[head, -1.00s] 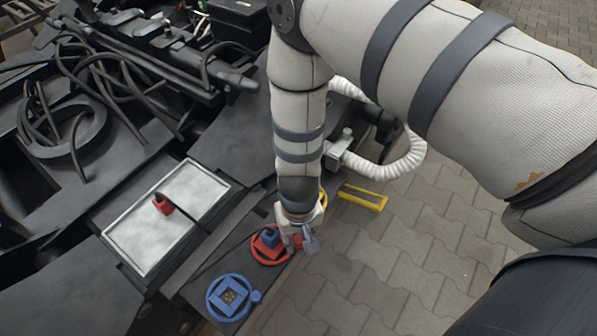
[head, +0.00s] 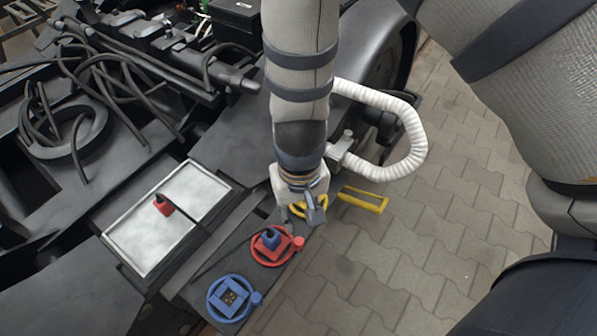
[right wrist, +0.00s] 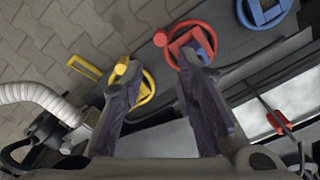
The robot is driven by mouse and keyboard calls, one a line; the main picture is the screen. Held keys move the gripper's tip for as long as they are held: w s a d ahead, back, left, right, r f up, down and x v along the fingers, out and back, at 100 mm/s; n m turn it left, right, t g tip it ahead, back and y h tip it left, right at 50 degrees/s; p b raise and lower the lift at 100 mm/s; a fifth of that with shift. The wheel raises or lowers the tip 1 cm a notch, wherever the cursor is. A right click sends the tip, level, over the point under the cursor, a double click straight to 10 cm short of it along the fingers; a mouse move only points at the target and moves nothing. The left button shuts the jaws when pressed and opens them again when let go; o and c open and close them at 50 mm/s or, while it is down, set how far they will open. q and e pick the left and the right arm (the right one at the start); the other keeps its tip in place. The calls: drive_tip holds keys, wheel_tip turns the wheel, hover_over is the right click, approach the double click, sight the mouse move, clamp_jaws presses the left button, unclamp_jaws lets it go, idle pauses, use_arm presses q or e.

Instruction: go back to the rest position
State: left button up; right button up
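My right gripper (head: 306,212) hangs above the near side of the dark bogie, over the yellow ring (head: 322,204) and just beyond the red ring (head: 292,254). In the right wrist view my right gripper (right wrist: 160,85) has its two fingers spread wide, with nothing between them. The yellow ring (right wrist: 149,88) lies behind the left finger there, partly hidden. The red ring (right wrist: 170,52), with a blue piece in its middle, lies beyond the right finger. My left gripper is not in view.
A blue ring (head: 213,300) with a blue square sits in front of the red one. A silver panel (head: 140,233) with a red plug (head: 164,205) lies to the left. A white corrugated hose (head: 413,140) and a yellow bar (head: 364,200) are on the right, beside open paving (head: 420,255).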

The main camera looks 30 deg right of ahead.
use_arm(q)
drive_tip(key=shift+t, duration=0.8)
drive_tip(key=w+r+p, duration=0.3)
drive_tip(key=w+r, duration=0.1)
use_arm(e)
drive_tip(key=s+d+f, duration=0.1)
drive_tip(key=s, duration=0.8)
drive_tip(key=s+d+f+n+g, duration=0.1)
drive_tip(key=s+d+f, duration=0.1)
drive_tip(key=s, duration=0.7)
drive_tip(key=s+d+f+n+g, duration=0.1)
drive_tip(key=s+f, duration=0.1)
drive_tip(key=s, duration=0.6)
drive_tip(key=shift+s+d+f, duration=0.25)
drive_tip(key=shift+s+d, duration=0.1)
drive_tip(key=shift+s, duration=0.05)
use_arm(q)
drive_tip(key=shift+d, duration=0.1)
use_arm(e)
drive_tip(key=shift+d, duration=0.1)
